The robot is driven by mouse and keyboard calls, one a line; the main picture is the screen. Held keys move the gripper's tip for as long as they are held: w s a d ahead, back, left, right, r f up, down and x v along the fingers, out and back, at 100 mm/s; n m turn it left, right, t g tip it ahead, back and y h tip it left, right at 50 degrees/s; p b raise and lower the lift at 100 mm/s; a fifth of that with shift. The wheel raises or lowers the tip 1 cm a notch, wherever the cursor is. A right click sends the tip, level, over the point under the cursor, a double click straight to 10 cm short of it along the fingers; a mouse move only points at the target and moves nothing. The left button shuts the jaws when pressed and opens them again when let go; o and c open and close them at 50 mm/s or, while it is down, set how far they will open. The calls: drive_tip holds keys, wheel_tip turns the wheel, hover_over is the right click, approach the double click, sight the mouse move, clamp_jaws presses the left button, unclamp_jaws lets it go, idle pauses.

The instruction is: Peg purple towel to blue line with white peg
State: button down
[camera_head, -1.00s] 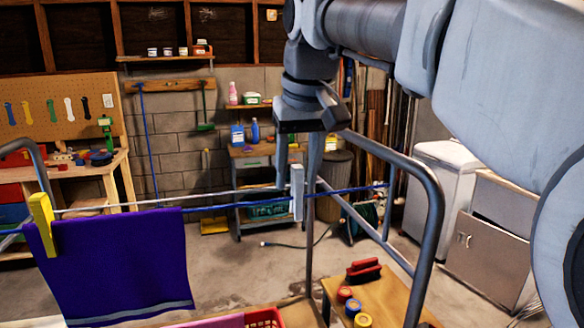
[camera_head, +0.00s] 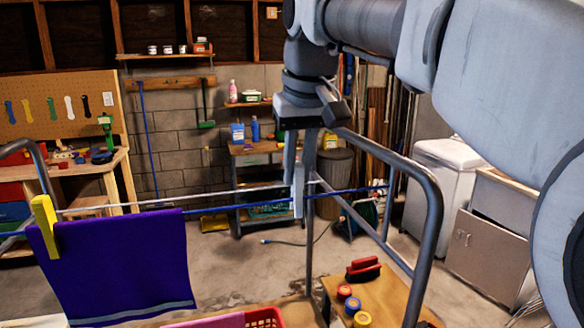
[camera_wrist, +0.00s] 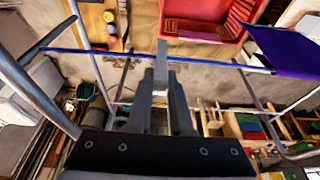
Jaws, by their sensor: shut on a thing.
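The purple towel (camera_head: 118,262) hangs over the blue line (camera_head: 232,207) at the left, with a yellow peg (camera_head: 45,225) at its left end. My gripper (camera_head: 294,168) points down, well to the right of the towel, and is shut on the white peg (camera_head: 299,192). The peg is upright and overlaps the blue line in the head view. In the wrist view the peg (camera_wrist: 161,52) sticks out beyond the fingertips beside the blue line (camera_wrist: 105,52). I cannot tell whether it touches the line. The towel (camera_wrist: 285,52) shows at the upper right there.
A paler line (camera_head: 220,191) runs close to the blue one. A grey metal frame (camera_head: 432,205) stands at the right. Below are a red basket (camera_head: 265,318) and a wooden surface (camera_head: 385,300) with a red brush (camera_head: 363,269) and several small round tubs. The line between towel and peg is clear.

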drive_tip(key=shift+r+p, duration=2.1)
drive_tip(key=shift+r, duration=0.25)
drive_tip(key=shift+a, duration=0.15)
